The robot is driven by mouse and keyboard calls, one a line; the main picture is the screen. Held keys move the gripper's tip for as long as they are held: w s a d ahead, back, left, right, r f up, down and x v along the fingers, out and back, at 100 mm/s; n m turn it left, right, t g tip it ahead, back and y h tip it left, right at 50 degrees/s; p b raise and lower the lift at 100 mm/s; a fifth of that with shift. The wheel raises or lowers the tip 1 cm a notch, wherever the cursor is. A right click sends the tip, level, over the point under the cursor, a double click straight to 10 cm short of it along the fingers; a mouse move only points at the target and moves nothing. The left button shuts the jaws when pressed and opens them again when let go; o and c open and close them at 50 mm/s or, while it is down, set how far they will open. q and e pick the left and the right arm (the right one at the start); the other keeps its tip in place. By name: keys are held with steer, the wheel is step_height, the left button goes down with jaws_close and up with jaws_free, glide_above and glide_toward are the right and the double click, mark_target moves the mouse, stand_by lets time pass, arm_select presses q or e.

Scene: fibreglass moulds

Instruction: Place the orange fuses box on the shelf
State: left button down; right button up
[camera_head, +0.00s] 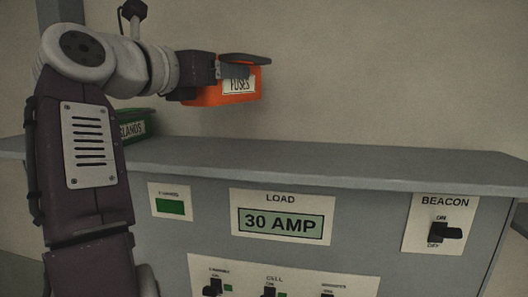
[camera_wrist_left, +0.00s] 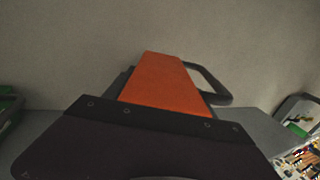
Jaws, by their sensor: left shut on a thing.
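The orange fuses box (camera_head: 224,93) has a white label reading FUSES and a dark handle on top. My left gripper (camera_head: 236,72) is shut on it and holds it above the grey shelf (camera_head: 330,154), apart from the shelf surface. In the left wrist view the orange box (camera_wrist_left: 166,84) shows beyond my dark left gripper (camera_wrist_left: 160,112), with its handle looping out to the right. The fingertips are partly hidden. My right gripper is not in view.
A green box (camera_head: 133,126) labelled GLANDS stands at the shelf's left, partly behind my left arm. The shelf's middle and right are clear. Below is a grey panel with a LOAD display (camera_head: 281,222) reading 30 AMP and a BEACON switch (camera_head: 444,232).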

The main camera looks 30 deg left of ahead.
arm_select(q)
steer(key=shift+w+a+f+n+y, duration=0.15)
steer(key=shift+w+a+n+y, duration=0.2)
steer(key=shift+a+y, duration=0.15)
steer(key=shift+w+a+f+n+y, duration=0.15)
steer(key=shift+w+a+n+y, duration=0.25)
steer(key=shift+a, duration=0.1)
steer(key=w+d, duration=0.2)
steer(key=shift+w+d+r, duration=0.1)
steer(key=shift+w+d, duration=0.25)
steer(key=s+d+r+m+h, duration=0.1)
steer(key=d+r+m+h, duration=0.15)
steer(key=d, duration=0.75)
glide_above(226, 152)
steer(key=shift+h, duration=0.45)
steer(key=f, duration=0.8)
steer(key=shift+a+f, duration=0.1)
steer(key=shift+a, duration=0.25)
steer(key=shift+w+f, duration=0.3)
steer(key=f, duration=0.3)
steer(key=shift+s+d+b, duration=0.2)
steer(key=shift+d+b, duration=0.2)
steer(key=shift+s+f, duration=0.1)
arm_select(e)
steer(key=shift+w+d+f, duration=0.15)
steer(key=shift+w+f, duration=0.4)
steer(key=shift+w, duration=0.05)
